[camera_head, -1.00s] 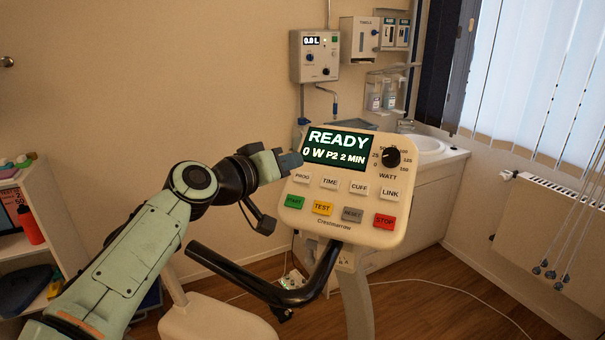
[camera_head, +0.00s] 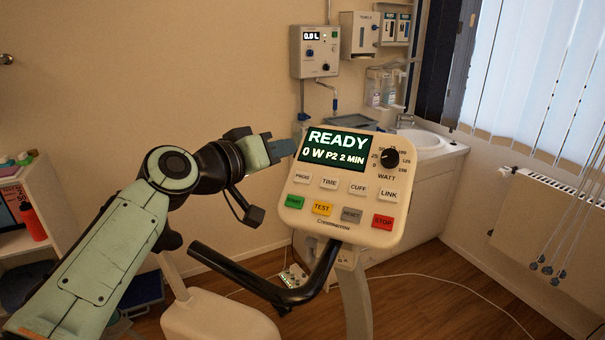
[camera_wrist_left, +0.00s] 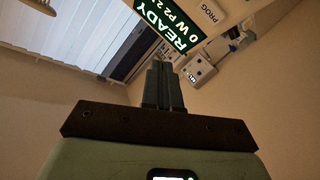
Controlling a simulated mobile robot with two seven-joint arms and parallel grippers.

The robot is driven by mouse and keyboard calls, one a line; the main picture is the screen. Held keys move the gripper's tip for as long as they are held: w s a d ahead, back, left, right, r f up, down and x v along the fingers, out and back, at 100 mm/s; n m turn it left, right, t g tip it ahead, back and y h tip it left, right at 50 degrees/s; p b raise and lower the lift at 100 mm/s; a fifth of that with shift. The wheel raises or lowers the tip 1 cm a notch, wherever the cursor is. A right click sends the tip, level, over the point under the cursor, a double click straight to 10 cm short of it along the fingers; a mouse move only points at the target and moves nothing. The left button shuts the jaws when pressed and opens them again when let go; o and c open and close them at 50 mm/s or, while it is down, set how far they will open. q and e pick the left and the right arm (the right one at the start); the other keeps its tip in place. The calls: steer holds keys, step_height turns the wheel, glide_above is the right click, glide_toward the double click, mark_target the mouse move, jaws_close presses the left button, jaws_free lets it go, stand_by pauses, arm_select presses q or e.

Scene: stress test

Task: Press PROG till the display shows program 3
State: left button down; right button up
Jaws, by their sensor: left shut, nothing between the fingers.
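The cream control panel (camera_head: 345,226) stands upright on the exercise bike, tilted slightly in the picture. Its display (camera_head: 336,146) reads READY, 0 W, P2, 2 MIN. The PROG button (camera_head: 302,177) is the leftmost of the upper button row, and nothing covers it. My left gripper (camera_head: 287,149) is shut and empty, at the upper left of the panel, above and left of PROG. In the left wrist view its closed fingers (camera_wrist_left: 163,88) point up toward the panel, near the display (camera_wrist_left: 172,22). I cannot tell whether the fingertips touch the panel edge. My right gripper is in neither view.
The black handlebar (camera_head: 250,280) curves below the panel. A watt knob (camera_head: 390,158) and other buttons, including the red STOP (camera_head: 383,222), share the panel. A wall device (camera_head: 316,50), a sink (camera_head: 422,140) and a radiator (camera_head: 550,225) stand behind. A shelf (camera_head: 20,245) is at left.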

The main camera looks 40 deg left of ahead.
arm_select(q)
steer(key=r, duration=0.1)
steer(key=s+r, duration=0.1)
steer(key=s+r+p, duration=0.1)
steer(key=shift+s+d, duration=0.1)
steer(key=shift+d, duration=0.15)
steer(key=shift+f, duration=0.1)
stand_by(0.7)
